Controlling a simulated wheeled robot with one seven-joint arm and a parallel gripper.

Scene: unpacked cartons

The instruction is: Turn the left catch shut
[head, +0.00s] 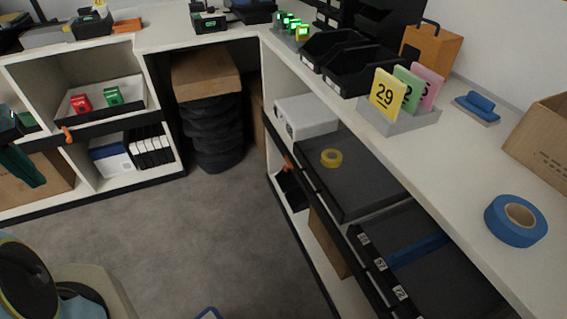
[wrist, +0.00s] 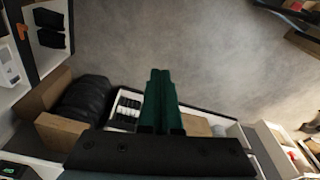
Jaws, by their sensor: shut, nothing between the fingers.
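The left catch (head: 67,134) is a small orange piece on the black front bar (head: 108,124) of the left shelf unit in the head view. It looks roughly upright across the bar, but its exact angle is too small to tell. My gripper (head: 38,183) is at the left edge of the head view, to the left of and below the catch and apart from it in the picture. Its green fingers (wrist: 159,74) are together and empty in the wrist view, with floor beyond the tips. I cannot make out the left catch for sure in the wrist view.
A second orange catch (head: 288,163) is on the right unit's bar. A tray (head: 138,110) with red and green boxes sits behind the left bar, with binders (head: 150,147) below. A carton (head: 205,72) rests on black stacked items. Grey floor (head: 190,235) between the units is clear.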

